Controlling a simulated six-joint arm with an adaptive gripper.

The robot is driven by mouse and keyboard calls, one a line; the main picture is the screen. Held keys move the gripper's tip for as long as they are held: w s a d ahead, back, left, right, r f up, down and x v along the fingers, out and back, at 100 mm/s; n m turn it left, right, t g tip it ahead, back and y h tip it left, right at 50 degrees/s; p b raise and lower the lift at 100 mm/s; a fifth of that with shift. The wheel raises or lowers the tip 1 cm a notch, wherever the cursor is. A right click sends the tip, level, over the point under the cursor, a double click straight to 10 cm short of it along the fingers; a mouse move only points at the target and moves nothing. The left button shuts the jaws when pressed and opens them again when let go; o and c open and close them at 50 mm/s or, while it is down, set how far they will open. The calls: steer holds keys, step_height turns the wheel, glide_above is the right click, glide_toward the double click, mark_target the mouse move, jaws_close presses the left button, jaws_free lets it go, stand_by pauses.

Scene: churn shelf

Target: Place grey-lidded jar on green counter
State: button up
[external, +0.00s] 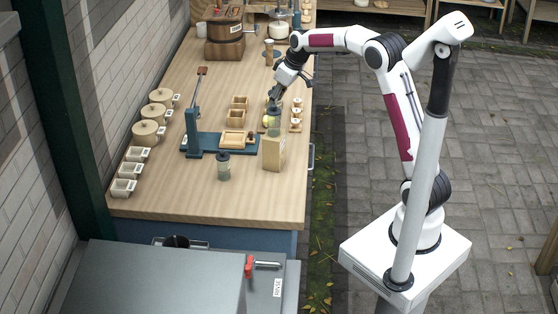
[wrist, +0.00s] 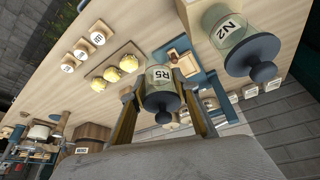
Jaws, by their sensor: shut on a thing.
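My gripper (external: 274,108) is shut on a clear jar with a dark grey lid and an R5 label (wrist: 160,84). In the wrist view the jar sits between the two fingers, its lid toward the camera. In the external view the held jar (external: 274,130) is just behind a wooden block; whether it touches the table is hard to tell. A second grey-lidded jar, labelled N2 (wrist: 238,42), stands apart on the wooden table; it also shows in the external view (external: 223,167). No plainly green counter shows; a grey, faintly greenish counter (external: 150,280) is at the front.
The wooden block (external: 272,153) stands close to the held jar. A blue press stand (external: 193,135) with a wooden tray (external: 232,138) is to its left. Lidded pots (external: 148,132) and small boxes line the left edge. The near table end (external: 200,205) is clear.

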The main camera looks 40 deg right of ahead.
steer(key=shift+w+a+r, duration=0.4)
steer(key=shift+w+r, duration=0.1)
steer(key=shift+w, duration=0.05)
steer(key=s+a+f+n+y, duration=0.1)
steer(key=s+a+f+n, duration=0.1)
steer(key=s+a, duration=0.5)
steer(key=s+a+f+n+g+y, duration=0.1)
steer(key=s+a+f+n, duration=0.1)
steer(key=s+a+n, duration=0.2)
steer(key=s+a, duration=0.3)
steer(key=a, duration=0.3)
steer(key=shift+s+a+f+n, duration=0.25)
steer(key=shift+f+n, duration=0.05)
steer(key=shift+n, duration=0.1)
steer(key=shift+f, duration=2.5)
steer(key=shift+f, duration=2.3)
steer(key=shift+f, duration=0.15)
